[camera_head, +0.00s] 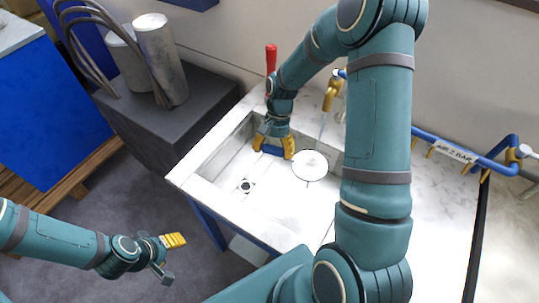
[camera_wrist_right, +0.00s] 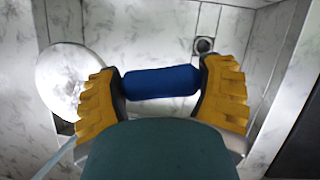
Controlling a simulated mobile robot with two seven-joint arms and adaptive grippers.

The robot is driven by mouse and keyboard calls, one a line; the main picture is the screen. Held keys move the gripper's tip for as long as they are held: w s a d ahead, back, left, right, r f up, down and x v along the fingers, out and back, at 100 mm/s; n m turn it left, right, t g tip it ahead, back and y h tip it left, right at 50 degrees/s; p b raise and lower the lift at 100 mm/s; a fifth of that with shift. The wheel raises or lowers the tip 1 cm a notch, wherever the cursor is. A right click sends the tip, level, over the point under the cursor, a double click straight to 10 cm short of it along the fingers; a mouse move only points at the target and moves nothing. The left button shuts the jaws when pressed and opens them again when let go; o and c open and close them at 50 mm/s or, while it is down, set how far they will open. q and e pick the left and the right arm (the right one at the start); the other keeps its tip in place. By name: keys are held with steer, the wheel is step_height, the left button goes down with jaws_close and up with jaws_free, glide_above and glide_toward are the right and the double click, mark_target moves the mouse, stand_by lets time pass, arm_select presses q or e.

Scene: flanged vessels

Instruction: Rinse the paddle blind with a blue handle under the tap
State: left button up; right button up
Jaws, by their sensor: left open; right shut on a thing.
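The paddle blind, a pale round disc (camera_head: 310,165) with a blue handle (camera_head: 272,150), is inside the sink basin. My right gripper (camera_head: 273,146) is shut on the blue handle. In the right wrist view the handle (camera_wrist_right: 160,82) lies between the yellow fingers (camera_wrist_right: 163,90), and the disc (camera_wrist_right: 70,78) is to the left, partly behind a finger. The brass tap (camera_head: 331,94) is above the disc, and a thin water stream (camera_head: 322,127) comes down from it towards the disc's upper edge. My left gripper (camera_head: 172,256) is open and empty, over the floor left of the sink.
The white marbled sink (camera_head: 215,157) has a drain (camera_head: 246,185) left of the disc. A red handle (camera_head: 271,58) stands behind the basin. A blue pipe with brass outlets (camera_head: 490,163) runs at the right. Grey cylinders (camera_head: 160,60) stand on a dark block at the left.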

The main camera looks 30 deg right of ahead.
steer(key=shift+w+d+f, duration=0.15)
steer(key=shift+w+d, duration=0.35)
steer(key=shift+d, duration=0.25)
steer(key=shift+w+d+f, duration=0.2)
steer(key=shift+w+d, duration=0.35)
steer(key=shift+d, duration=0.2)
steer(key=shift+w+d+f, duration=0.15)
steer(key=shift+w+d, duration=0.35)
steer(key=shift+d, duration=0.25)
steer(key=shift+s+d, duration=0.1)
steer(key=shift+s, duration=0.1)
steer(key=shift+s+d, duration=0.25)
steer(key=shift+s, duration=0.1)
steer(key=shift+w+a, duration=0.15)
steer(key=shift+w, duration=0.05)
steer(key=shift+w+a, duration=0.25)
steer(key=shift+w, duration=0.1)
steer(key=shift+s+d, duration=0.1)
steer(key=shift+s+d, duration=0.25)
steer(key=shift+s, duration=0.2)
